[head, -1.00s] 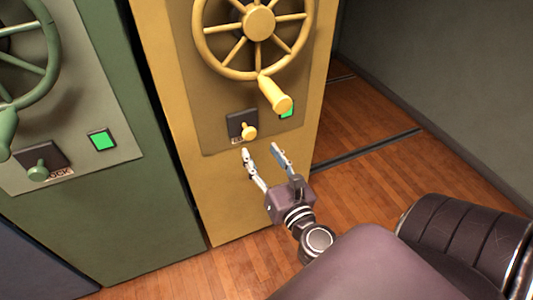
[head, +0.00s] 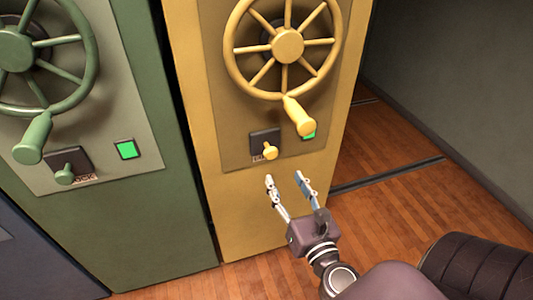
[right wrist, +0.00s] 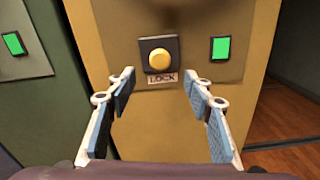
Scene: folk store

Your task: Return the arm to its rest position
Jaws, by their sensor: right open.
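My right gripper (head: 284,182) is open and empty in the head view. It is just below the yellow lock knob (head: 270,151) on the yellow cabinet (head: 236,200), apart from it. In the right wrist view the gripper (right wrist: 160,88) has its fingers spread wide, with the round knob (right wrist: 159,60) on its dark plate above and between them, over a label reading LOCK. My right arm (head: 390,280) comes in from the lower right. My left gripper is not in view.
The yellow cabinet carries a spoked handwheel (head: 287,46) with a protruding handle (head: 299,115) and a lit green button (right wrist: 221,48). A green cabinet (head: 160,230) with a similar wheel stands to the left. Wooden floor (head: 400,205) is open to the right.

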